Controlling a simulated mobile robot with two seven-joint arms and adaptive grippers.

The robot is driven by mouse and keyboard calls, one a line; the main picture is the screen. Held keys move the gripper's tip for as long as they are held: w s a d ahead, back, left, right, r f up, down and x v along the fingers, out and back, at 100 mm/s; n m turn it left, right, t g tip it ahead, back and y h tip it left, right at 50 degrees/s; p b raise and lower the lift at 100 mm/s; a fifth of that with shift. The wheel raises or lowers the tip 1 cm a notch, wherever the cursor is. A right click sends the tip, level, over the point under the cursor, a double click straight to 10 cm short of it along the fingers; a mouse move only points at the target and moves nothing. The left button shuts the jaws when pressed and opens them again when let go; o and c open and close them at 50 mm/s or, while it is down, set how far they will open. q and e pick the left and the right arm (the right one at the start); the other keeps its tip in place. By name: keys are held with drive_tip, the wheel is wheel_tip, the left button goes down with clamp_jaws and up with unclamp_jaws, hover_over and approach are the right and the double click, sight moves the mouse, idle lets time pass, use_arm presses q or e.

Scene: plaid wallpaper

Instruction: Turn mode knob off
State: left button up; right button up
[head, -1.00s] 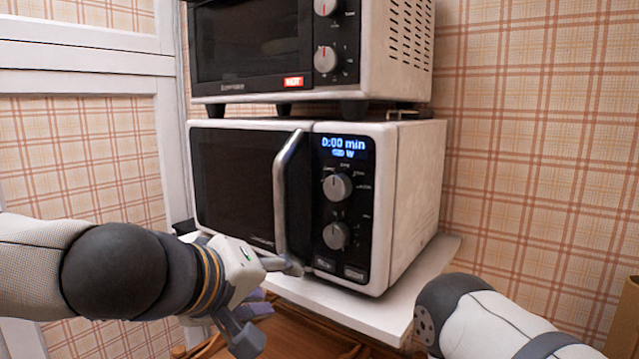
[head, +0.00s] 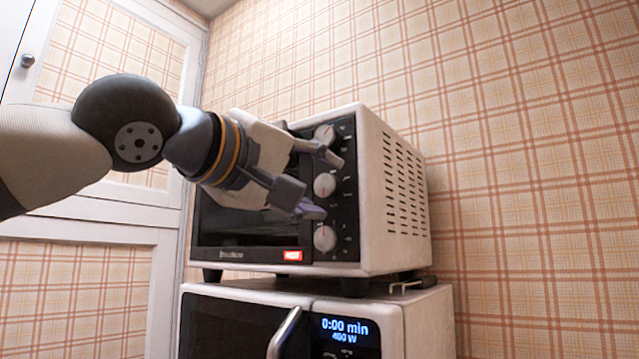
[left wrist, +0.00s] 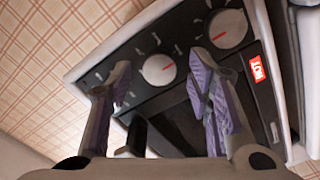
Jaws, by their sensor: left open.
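The toaster oven has a column of three round light knobs with red marks on its black front panel. The middle knob (head: 325,184) lies between the two fingertips of my left gripper (head: 327,187), which is open. The left wrist view shows this knob (left wrist: 158,69) between the spread purple-padded fingers (left wrist: 162,72); I cannot tell whether they touch it. The top knob (head: 325,135) is by the upper finger. The bottom knob (head: 325,237) is below the lower finger and also shows in the left wrist view (left wrist: 228,28). The knob labels are too small to read. My right gripper is out of view.
The toaster oven (head: 366,190) stands on a white microwave (head: 428,318) whose display reads 0:00 min. A red HOT label (head: 292,255) is at the oven's lower front. A white cabinet (head: 140,240) stands at left. Plaid wall is behind; the space right of the oven is free.

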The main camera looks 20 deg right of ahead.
use_arm(q)
drive_tip(key=shift+w+d, duration=0.3)
drive_tip(key=shift+d, duration=0.1)
clamp_jaws()
